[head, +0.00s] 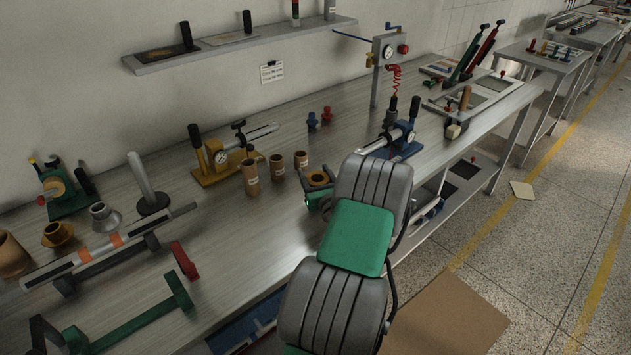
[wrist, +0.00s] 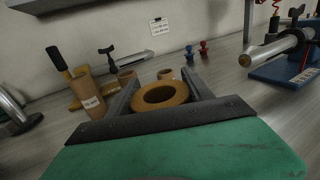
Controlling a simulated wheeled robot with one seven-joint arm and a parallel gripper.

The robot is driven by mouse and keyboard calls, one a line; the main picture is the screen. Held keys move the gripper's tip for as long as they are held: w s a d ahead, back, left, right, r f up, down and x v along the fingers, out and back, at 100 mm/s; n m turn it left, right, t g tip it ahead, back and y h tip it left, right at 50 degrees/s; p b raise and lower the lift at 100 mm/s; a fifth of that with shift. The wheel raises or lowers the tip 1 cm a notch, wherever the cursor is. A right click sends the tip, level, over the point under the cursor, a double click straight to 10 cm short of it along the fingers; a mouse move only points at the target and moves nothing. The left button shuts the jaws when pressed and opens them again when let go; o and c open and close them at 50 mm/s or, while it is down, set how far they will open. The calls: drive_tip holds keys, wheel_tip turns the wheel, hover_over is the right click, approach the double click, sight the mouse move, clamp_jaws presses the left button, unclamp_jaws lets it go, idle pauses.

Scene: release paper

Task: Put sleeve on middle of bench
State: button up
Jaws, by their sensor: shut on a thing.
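The sleeve (wrist: 160,96), an ochre-brown hollow piece with a round open top, sits between the fingers of my gripper (wrist: 163,90) in the wrist view. In the head view the sleeve (head: 319,177) shows by its top rim near the front edge of the bench (head: 225,290). My gripper (head: 319,192) is shut on it there, partly hidden by my grey and green arm. The sleeve looks roughly upright. Its lower part is hidden, so I cannot tell whether it touches the bench top.
Labelled brown tubes (head: 250,177) stand just left of the sleeve, with a yellow-based fixture (head: 215,165) behind. A blue-based fixture (head: 402,145) stands to the right. Small blue and red pieces (head: 312,121) are behind. Green brackets (head: 140,320) and a slide rail (head: 110,245) occupy the left.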

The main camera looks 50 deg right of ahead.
drive_tip(key=shift+f, duration=1.4)
drive_tip(key=shift+f, duration=0.25)
drive_tip(key=o, duration=1.5)
drive_tip(key=shift+r, duration=0.1)
drive_tip(key=shift+r, duration=0.25)
drive_tip(key=b+v, duration=0.3)
drive_tip(key=v, duration=0.8)
drive_tip(key=shift+s+a+f, duration=0.1)
drive_tip(key=shift+s+f, duration=0.05)
drive_tip(key=shift+s, duration=0.1)
drive_tip(key=shift+s+a, duration=0.2)
